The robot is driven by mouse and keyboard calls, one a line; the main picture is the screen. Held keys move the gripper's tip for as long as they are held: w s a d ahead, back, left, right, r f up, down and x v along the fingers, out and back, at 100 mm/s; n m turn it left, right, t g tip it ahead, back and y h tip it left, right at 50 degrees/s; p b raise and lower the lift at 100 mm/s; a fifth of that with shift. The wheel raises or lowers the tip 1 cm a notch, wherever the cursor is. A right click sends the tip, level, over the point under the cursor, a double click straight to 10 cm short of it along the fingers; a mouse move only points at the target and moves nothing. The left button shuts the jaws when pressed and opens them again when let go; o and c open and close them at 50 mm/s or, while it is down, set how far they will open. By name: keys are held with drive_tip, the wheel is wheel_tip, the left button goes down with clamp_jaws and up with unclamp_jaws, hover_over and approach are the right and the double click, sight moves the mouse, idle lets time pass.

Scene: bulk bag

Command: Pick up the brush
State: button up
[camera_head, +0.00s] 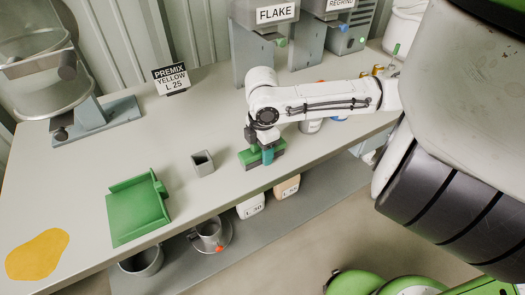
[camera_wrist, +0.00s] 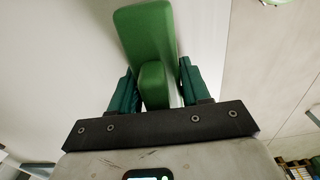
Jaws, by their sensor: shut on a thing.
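The brush (camera_head: 249,156) is green and lies at the front part of the grey table, with my gripper (camera_head: 266,155) over it. In the wrist view the green brush (camera_wrist: 145,32) runs between the two dark teal fingers of my gripper (camera_wrist: 157,75). The fingers are shut on its handle. I cannot tell whether the brush still touches the table. Its bristles are mostly hidden.
A green dustpan (camera_head: 138,210) and a small square grey cup (camera_head: 203,163) stand to the left. A yellow patch (camera_head: 38,254) lies at the far left. Dispensers (camera_head: 262,45) stand behind my arm. A lower shelf (camera_head: 300,200) holds containers.

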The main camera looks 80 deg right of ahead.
drive_tip(key=shift+r, duration=0.1)
drive_tip(key=shift+r, duration=0.2)
wheel_tip(320, 180, up, 2)
drive_tip(key=shift+r, duration=0.15)
drive_tip(key=s+a+r+p, duration=0.2)
drive_tip(key=s+r+p, duration=0.4)
drive_tip(key=s+r, duration=0.4)
drive_tip(key=s, duration=0.3)
drive_tip(key=shift+s+p, duration=0.4)
